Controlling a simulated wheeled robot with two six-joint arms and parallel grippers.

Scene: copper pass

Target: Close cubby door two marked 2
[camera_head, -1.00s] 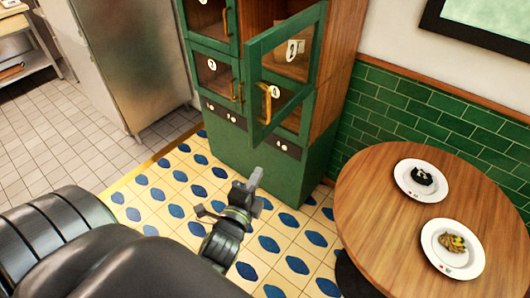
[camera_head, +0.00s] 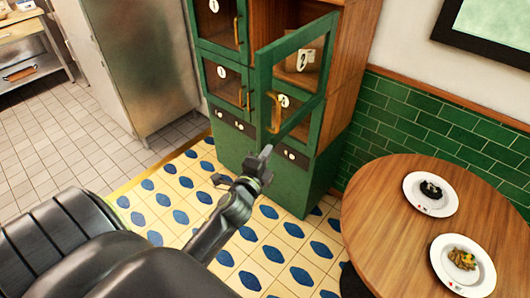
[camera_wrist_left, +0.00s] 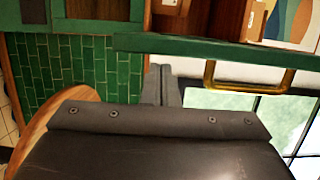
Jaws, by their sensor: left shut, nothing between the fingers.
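Cubby door two (camera_head: 263,80) is a green-framed glass door with a white 2 label, swung open from the upper right cubby of the green cabinet. Its brass handle (camera_head: 274,112) is on the left side of the frame. In the left wrist view the green door frame (camera_wrist_left: 200,47) crosses the top, with the brass handle (camera_wrist_left: 245,88) to the right of the fingers. My left gripper (camera_head: 265,155) is shut and empty, just below the door's lower edge in the head view. It also shows in the left wrist view (camera_wrist_left: 163,72). My right gripper is out of view.
The green and wooden cabinet (camera_head: 235,150) has other glass doors, which look shut. A round wooden table (camera_head: 390,235) with two plates of food stands at the right. A steel cabinet (camera_head: 150,70) stands at the left. Patterned floor is clear before the cubbies.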

